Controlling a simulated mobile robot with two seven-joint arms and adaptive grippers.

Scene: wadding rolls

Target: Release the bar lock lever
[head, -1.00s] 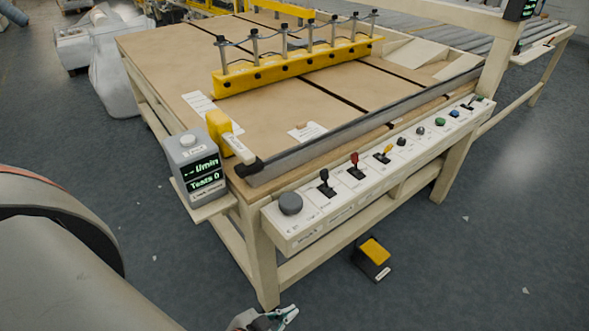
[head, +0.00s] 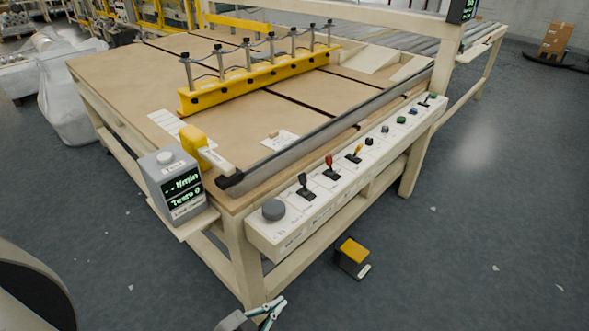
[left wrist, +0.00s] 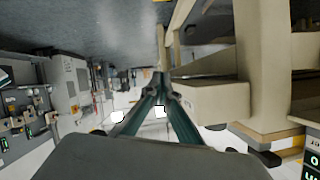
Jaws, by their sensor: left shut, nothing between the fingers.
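A long grey bar (head: 330,122) lies along the front edge of the wooden table. At its left end is a yellow block (head: 194,138) with a pale handle (head: 215,160). Labels are too small to read, so I cannot tell which is the bar lock lever. My left gripper (head: 272,308) is low, in front of the near table leg, apart from panel and levers. Its green fingers meet in the left wrist view (left wrist: 160,84), empty. My right gripper is not in view.
A grey display box (head: 172,185) stands on a small shelf at the table's near left corner. A black and yellow pedal (head: 352,257) lies on the floor below the panel. A yellow beam with posts (head: 262,77) crosses the table. The floor at right is mostly clear.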

